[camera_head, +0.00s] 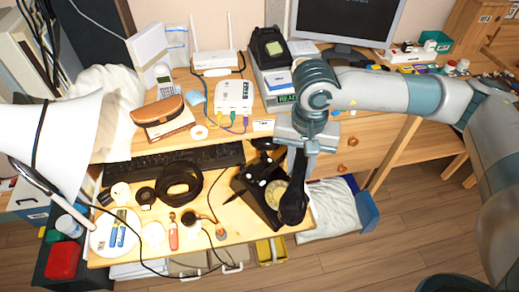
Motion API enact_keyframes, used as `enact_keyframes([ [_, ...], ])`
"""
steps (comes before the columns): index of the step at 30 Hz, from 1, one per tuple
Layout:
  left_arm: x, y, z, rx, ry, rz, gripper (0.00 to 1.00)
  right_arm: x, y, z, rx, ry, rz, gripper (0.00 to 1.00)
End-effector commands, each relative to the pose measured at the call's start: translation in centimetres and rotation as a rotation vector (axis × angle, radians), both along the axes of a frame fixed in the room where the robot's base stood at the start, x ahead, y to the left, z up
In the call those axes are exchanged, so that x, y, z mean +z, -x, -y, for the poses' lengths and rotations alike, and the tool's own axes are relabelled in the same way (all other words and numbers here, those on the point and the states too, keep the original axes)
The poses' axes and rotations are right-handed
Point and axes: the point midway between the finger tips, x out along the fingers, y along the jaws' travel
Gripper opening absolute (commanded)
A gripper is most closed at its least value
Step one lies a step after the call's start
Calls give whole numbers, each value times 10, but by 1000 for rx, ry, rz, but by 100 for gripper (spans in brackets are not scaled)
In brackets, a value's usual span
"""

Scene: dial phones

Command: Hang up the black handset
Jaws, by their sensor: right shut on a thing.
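The black dial phone (258,188) sits at the right front of the wooden desk, its pale dial (276,192) facing up and partly covered. The black handset (292,205) runs down along the phone's right side, near the desk edge. My right gripper (297,152) comes in from above right and is shut on the handset's upper part. Its fingers hide some of the handset. I cannot tell whether the handset touches the phone. My left gripper is not in view.
A black keyboard (175,160), a black coil (179,184) and small tools crowd the desk left of the phone. A white lamp shade (50,140) covers the left side. A label printer (268,75) and monitor stand behind. Open floor (400,230) lies right.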

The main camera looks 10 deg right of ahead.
Motion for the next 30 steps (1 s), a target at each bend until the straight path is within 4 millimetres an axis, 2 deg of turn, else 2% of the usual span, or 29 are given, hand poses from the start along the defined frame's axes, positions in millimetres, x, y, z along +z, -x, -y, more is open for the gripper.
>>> enact_keyframes([
  [6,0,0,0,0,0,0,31,19,0,16,289,-5,2,0],
  [12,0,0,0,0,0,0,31,27,0,22,421,-7,4,0],
  [30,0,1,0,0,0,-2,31,27,1,23,441,-8,3,0],
])
